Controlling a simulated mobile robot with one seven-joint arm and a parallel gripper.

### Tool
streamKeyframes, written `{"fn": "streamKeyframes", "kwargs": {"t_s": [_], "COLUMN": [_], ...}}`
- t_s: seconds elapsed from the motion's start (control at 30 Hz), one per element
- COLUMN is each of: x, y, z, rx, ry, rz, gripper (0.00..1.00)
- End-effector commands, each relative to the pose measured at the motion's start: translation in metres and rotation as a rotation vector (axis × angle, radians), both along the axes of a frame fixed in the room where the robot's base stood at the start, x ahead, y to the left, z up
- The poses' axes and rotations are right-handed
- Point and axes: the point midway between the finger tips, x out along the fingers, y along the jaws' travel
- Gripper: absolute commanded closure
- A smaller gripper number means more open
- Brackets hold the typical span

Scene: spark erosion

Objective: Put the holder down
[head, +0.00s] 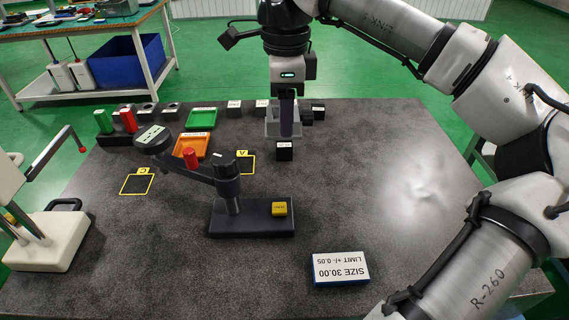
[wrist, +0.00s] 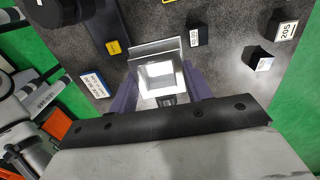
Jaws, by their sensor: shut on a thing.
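A grey metallic holder (head: 271,129), open and box-like, is between the fingers of my gripper (head: 288,122) at the back middle of the dark table. In the wrist view the holder (wrist: 140,52) shows a bright hollow middle and a raised plate along one side. The purple fingers of my gripper (wrist: 158,92) are shut on its two opposite sides. The head view does not clearly show whether its underside touches the table.
A black labelled block (head: 284,152) stands just in front of the holder; several more stand behind. A dial gauge stand (head: 250,222), orange tray (head: 191,147), green tray (head: 202,118) and yellow-outlined squares A (head: 246,164) and C (head: 137,184) lie leftward.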

Motion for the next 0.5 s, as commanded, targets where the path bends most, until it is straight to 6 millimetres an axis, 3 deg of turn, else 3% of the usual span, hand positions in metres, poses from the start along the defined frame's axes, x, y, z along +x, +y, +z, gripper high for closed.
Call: {"fn": "streamKeyframes", "kwargs": {"t_s": [0.23,0.5], "x": [-0.001,0.000], "y": [0.000,0.000], "z": [-0.061,-0.086], "rx": [0.002,0.001], "ry": [0.002,-0.001], "rz": [0.000,-0.002], "gripper": [0.86,0.86]}}
